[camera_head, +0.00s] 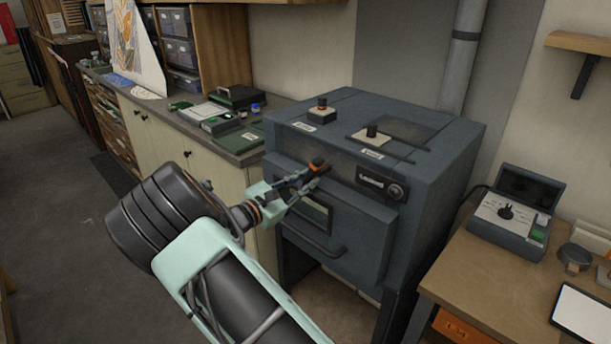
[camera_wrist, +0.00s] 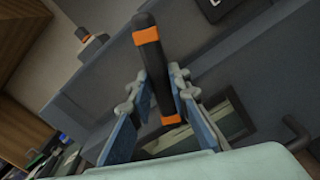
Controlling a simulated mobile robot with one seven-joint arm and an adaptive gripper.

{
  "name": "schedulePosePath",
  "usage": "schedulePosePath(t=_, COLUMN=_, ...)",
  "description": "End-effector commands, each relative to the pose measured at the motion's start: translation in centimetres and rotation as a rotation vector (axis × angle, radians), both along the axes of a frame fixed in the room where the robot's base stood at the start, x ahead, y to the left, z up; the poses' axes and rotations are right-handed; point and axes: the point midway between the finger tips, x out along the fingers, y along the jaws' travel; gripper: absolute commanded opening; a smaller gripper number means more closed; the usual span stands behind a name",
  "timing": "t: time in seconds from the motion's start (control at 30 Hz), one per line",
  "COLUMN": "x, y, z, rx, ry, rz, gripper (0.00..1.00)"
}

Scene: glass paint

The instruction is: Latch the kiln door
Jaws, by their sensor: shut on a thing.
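The kiln (camera_head: 440,190) is a dark blue-grey box with its front door (camera_head: 345,240) flush against the body, as far as I can see. The door has a small window (camera_head: 312,208) and a bar handle (camera_head: 318,242) low on its front. The latch handle (camera_head: 318,164), black with orange bands, stands at the door's upper edge. It also shows in the wrist view (camera_wrist: 148,55), sloping slightly. My gripper (camera_head: 304,183) is at the front of the kiln, its fingers (camera_wrist: 160,88) on either side of the latch handle and shut on it. The latch's base is hidden.
A dial (camera_head: 396,192) is right of the latch. A counter (camera_head: 240,142) stands left; a wooden table (camera_head: 480,270) with a control box (camera_head: 510,215) stands right.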

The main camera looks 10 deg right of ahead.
Motion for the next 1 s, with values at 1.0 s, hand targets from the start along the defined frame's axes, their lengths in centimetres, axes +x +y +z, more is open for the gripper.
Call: schedulePosePath(t=1.0, x=0.00, y=-0.01, z=-0.02, rx=-0.256, ry=0.340, rz=0.000, gripper=0.00)
